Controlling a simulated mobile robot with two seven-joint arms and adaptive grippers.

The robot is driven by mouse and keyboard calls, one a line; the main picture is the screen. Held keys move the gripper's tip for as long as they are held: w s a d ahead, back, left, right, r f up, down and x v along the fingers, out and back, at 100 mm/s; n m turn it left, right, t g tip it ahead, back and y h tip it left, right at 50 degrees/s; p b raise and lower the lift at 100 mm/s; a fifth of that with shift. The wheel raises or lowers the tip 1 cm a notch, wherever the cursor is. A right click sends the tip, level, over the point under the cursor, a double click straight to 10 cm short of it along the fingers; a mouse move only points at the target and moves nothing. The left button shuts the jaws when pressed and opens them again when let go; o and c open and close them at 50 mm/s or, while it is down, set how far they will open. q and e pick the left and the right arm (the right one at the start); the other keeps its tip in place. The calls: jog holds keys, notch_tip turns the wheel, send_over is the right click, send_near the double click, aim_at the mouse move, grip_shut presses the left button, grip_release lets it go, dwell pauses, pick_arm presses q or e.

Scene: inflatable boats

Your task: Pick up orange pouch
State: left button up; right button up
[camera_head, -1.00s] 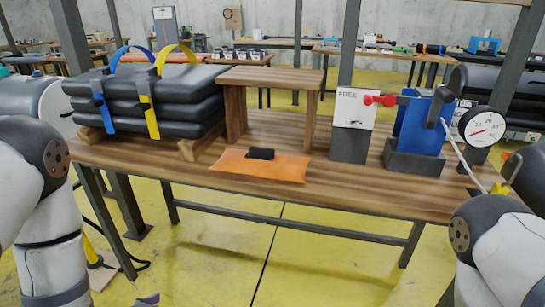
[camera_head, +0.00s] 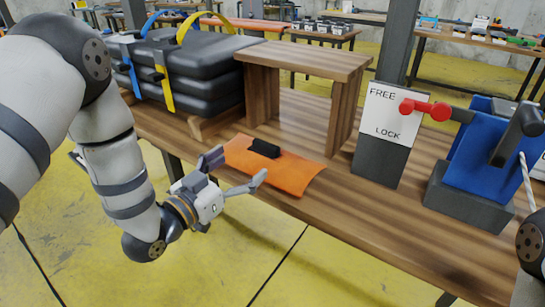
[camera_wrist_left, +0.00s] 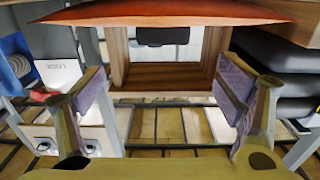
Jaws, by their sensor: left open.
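The orange pouch (camera_head: 295,175) lies flat near the front edge of the wooden table (camera_head: 400,235), with a black handle (camera_head: 264,148) on top. My left gripper (camera_head: 238,170) is open and empty at the pouch's front left. One finger is beside the pouch's left end and the other is in front of its near edge. In the left wrist view the pouch (camera_wrist_left: 190,13) spans the top, above the two spread fingers (camera_wrist_left: 165,88). I cannot tell whether a finger touches it. My right gripper is out of view.
A small wooden stand (camera_head: 300,62) is just behind the pouch. Stacked black bundles (camera_head: 200,75) with blue and yellow straps stand at the left. A FREE/LOCK sign (camera_head: 390,115) with a red lever and a blue clamp device (camera_head: 480,165) stand at the right.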

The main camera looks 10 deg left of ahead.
aim_at(263, 145)
pick_arm(q)
jog(key=x, duration=0.6)
jog(key=b+x, duration=0.1)
jog(key=x, duration=0.3)
jog(key=shift+w+a+f, duration=0.1)
jog(key=shift+a+f, duration=0.05)
jog(key=shift+f, duration=0.15)
jog(key=shift+r, duration=0.1)
jog(key=c, duration=1.5)
